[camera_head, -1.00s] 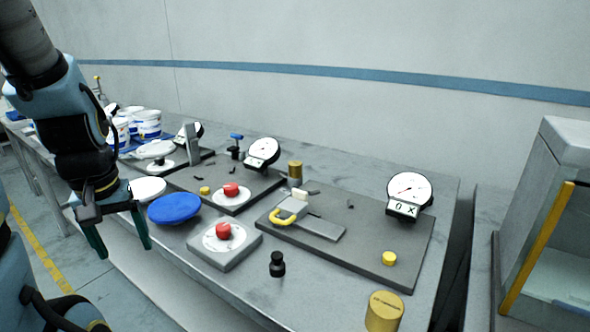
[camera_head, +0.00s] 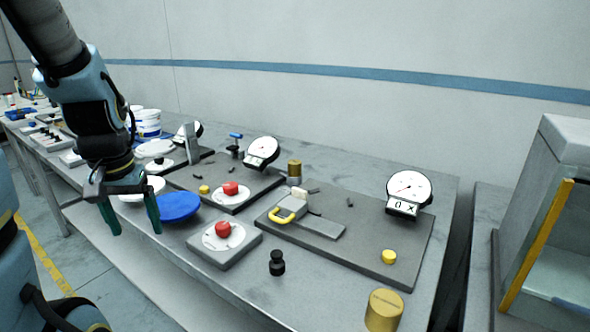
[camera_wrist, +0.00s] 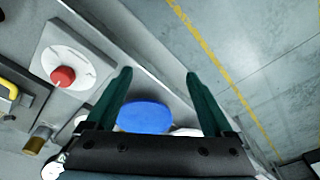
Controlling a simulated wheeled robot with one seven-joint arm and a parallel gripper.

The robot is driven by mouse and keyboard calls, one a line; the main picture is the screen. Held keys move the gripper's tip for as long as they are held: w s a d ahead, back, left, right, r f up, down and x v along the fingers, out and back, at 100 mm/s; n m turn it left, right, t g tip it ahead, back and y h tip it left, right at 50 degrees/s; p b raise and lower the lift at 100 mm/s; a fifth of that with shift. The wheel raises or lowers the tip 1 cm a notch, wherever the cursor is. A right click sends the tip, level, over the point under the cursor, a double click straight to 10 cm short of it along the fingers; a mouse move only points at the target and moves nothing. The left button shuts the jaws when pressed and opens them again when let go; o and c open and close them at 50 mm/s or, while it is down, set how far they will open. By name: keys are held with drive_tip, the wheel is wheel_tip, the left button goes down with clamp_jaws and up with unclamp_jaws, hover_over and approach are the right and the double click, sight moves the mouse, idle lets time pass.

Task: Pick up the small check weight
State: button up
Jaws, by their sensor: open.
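A small black knobbed piece, shaped like a weight (camera_head: 277,262), stands upright near the bench's front edge in the head view. A wider brass cylinder (camera_head: 384,310) stands to its right, and a smaller brass cylinder (camera_head: 294,172) stands farther back. No label tells me which is the small check weight. My gripper (camera_head: 137,230) is open and empty, pointing down at the bench's front edge, well left of the black piece. In the wrist view my gripper (camera_wrist: 158,75) has its fingers spread with nothing between the tips. The black piece is not seen there.
A blue round lid (camera_head: 175,207) lies just right of my gripper. A grey box with a red knob (camera_head: 223,229) stands between the lid and the black piece. A dark plate (camera_head: 390,240) with a dial gauge (camera_head: 409,189) lies behind. A glass-fronted cabinet (camera_head: 550,240) stands at right.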

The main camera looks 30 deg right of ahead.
drive_tip(key=w+d+r+m, duration=0.1)
drive_tip(key=w+d+m, duration=0.6)
drive_tip(key=w+d, duration=0.1)
drive_tip(key=m+t+y+b, duration=0.2)
drive_tip(key=m+t+b, duration=0.1)
drive_tip(key=m, duration=1.8)
approach(296, 162)
drive_tip(key=p+x, duration=0.3)
drive_tip(key=x, duration=0.7)
drive_tip(key=shift+w+a+f, duration=0.1)
drive_tip(key=shift+f, duration=0.3)
drive_tip(key=shift+c, duration=0.3)
clamp_jaws()
drive_tip(key=shift+r, duration=0.1)
